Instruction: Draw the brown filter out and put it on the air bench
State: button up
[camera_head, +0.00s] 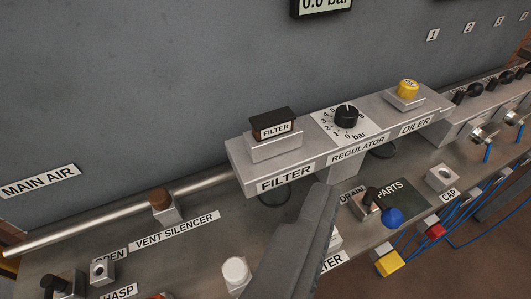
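The brown filter (273,128) has a black top and a FILTER tag. It sits upright in a light grey socket (276,147) at the left end of a grey bar (246,179) marked FILTER, REGULATOR and OILER. The grey air bench (205,257) lies below and in front of the bar. My gripper (322,192) shows as dark grey finger parts rising from the bottom edge, in front of and below the filter in the picture, apart from it. I cannot tell whether it is open. It hides part of the bench and a label ending in TER (333,262).
A black regulator knob (346,117) and yellow oiler cap (408,88) stand on the bar. A brown-topped vent silencer (160,198), white knob (236,271), blue ball (392,217) and dark PARTS patch (408,190) are nearby. Blue hoses run at the right.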

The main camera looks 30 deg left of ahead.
jog(key=w+a+f+n+g, duration=0.1)
jog(key=w+a+n+g, duration=0.1)
jog(key=w+a+g, duration=0.3)
jog(key=w+a+n+g, duration=0.2)
jog(key=w, duration=0.4)
jog(key=n+g, duration=0.5)
jog(key=g, duration=0.2)
send_over(272, 118)
jog(key=shift+d+f, duration=0.1)
jog(key=shift+f, duration=1.25)
jog(key=shift+f, duration=4.5)
jog(key=c, duration=1.3)
jog(key=shift+r, duration=0.1)
jog(key=shift+r, duration=0.1)
